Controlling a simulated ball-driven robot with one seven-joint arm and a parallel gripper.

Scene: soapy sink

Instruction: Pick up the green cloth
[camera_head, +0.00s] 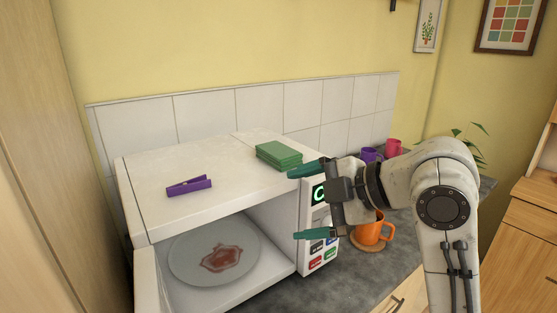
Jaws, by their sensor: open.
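The green cloth (279,154) lies folded in a flat stack on top of the white microwave (225,160), near its right end. My gripper (312,202) is open and empty, with its two teal fingertips spread one above the other and pointing left. The upper fingertip is just below and right of the cloth in the picture. I cannot tell from this one view whether it touches the cloth. The lower fingertip is in front of the microwave's button panel.
A purple clothes peg (189,186) lies on the microwave top. The open microwave holds a plate (190,260) with a red-brown stain. An orange mug (374,233) stands on the counter (352,275) behind my arm. Purple (372,155) and pink mugs (393,147) stand further back.

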